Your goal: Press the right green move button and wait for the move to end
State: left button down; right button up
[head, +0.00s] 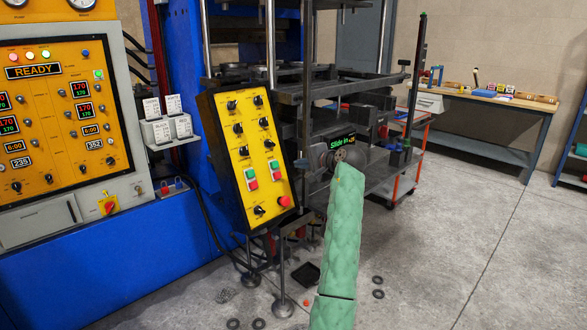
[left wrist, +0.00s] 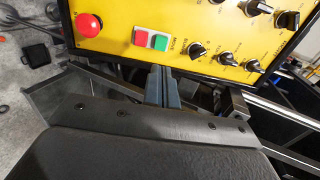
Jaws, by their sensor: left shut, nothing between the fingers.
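A yellow control panel (head: 239,130) with a black frame stands tilted on a stand in the head view. Its right green move button (head: 274,165) sits above a red button (head: 278,174). In the left wrist view the panel is turned sideways; the green button (left wrist: 160,42) shows beside its red one (left wrist: 141,38). My left gripper (head: 304,168) is just right of the panel, its arm in a green sleeve. In the left wrist view its shut, empty fingertips (left wrist: 160,72) are at the panel's edge, close to the green button; contact cannot be told. My right gripper is not in view.
A red mushroom button (head: 284,201) is below the green one, near the panel's corner. A left green button (head: 248,175) and several black knobs share the panel. The press frame (head: 306,90) stands behind. A workbench (head: 490,98) is at the back right, past open floor.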

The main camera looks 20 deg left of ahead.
pick_arm(q)
jog(key=shift+v, duration=1.2)
jog(key=s+d+r+n+t+h, duration=0.3)
jog(key=d+r+n+t+h, duration=0.15)
jog(key=d+n+h, duration=0.25)
jog(key=s+d+f+m+t+h, duration=0.1)
jog(key=s+d+f+h, duration=0.35)
jog(key=s+f, duration=0.35)
jog(key=s+d+f+m+g+h, duration=0.1)
jog(key=s+d+f+m+h, duration=0.15)
jog(key=s+f, duration=0.75)
jog(key=s+d+f+m+g+h, duration=0.15)
jog(key=s+d+f, duration=0.25)
jog(key=s+f, duration=0.7)
jog(key=s+f+g, duration=0.3)
jog(key=s+f, duration=0.6)
jog(key=s, duration=0.4)
jog(key=s+f+g+y, duration=0.1)
jog(key=s+f+g, duration=0.2)
jog(key=s+f, duration=0.7)
jog(key=s, duration=0.4)
jog(key=shift+f+g, duration=0.25)
jog(key=shift+g, duration=0.05)
